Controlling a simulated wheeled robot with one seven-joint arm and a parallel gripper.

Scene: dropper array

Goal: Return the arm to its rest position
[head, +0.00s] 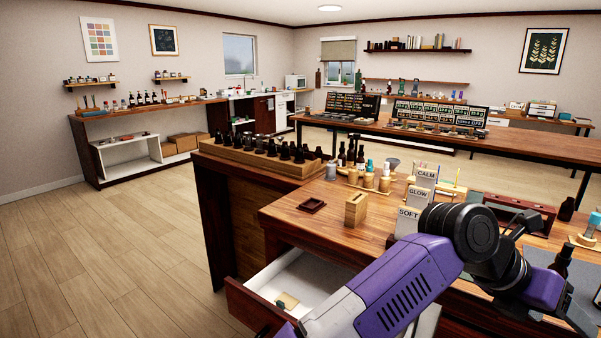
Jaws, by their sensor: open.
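My purple and black arm reaches from the bottom middle up over the near wooden workbench (315,226), bends at a black joint, and runs down to the lower right edge. My gripper is not in view; I cannot see its fingers or whether anything is between them. The arm hides part of the bench front, an open drawer and part of the bench top behind it.
An open drawer (262,316) juts from the bench beside my arm. Close behind the arm stand white cards (418,200), a small wooden block (356,209) and several bottles (384,180). A rack of dark droppers (240,160) lies left. The floor at left is clear.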

